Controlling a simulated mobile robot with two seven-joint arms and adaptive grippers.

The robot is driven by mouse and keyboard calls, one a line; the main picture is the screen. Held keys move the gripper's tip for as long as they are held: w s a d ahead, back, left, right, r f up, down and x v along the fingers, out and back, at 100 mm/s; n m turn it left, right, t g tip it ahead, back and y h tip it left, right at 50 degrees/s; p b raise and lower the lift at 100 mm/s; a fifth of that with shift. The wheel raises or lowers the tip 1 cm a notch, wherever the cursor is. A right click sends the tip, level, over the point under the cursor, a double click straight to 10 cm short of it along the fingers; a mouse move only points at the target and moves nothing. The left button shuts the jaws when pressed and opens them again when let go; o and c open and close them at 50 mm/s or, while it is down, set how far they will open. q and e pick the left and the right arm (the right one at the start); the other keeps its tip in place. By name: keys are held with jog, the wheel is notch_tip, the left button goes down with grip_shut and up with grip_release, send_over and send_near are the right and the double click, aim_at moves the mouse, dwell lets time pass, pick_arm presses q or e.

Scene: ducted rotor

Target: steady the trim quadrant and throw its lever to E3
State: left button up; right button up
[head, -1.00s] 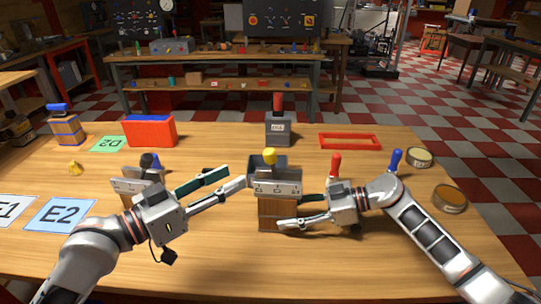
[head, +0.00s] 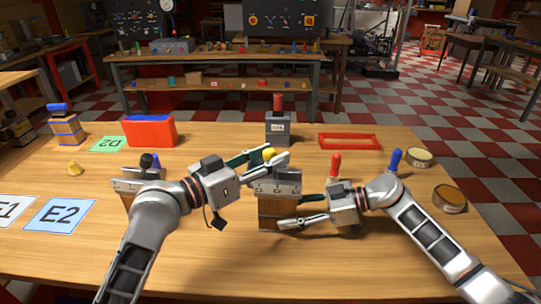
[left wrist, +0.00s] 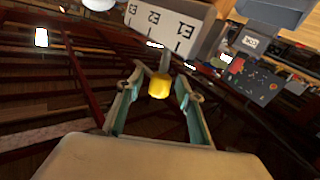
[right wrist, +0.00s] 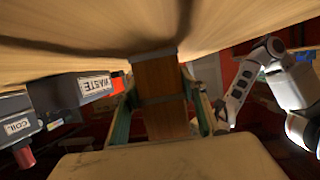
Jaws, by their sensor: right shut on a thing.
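The trim quadrant (head: 275,208) is a wooden block with a grey top whose plate reads E1, E2, E3 in the left wrist view (left wrist: 172,25). Its lever ends in a yellow knob (head: 269,153); I cannot tell which mark the lever stands at. My left gripper (head: 266,158) is open, with its fingers on either side of the yellow knob (left wrist: 159,85) and gaps visible in the left wrist view. My right gripper (head: 289,212) is shut on the quadrant's wooden body, which shows between its fingers in the right wrist view (right wrist: 160,95).
A similar block with a dark knob (head: 147,160) stands left, partly behind my left arm. A grey box with a red handle (head: 278,128), a red bin (head: 150,131) and a red frame (head: 349,141) lie behind. Red (head: 335,165) and blue (head: 396,160) handles stand right. The front table is clear.

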pick_arm(q)
jog(key=shift+w+d, duration=0.15)
jog(key=shift+d, duration=0.1)
grip_shut()
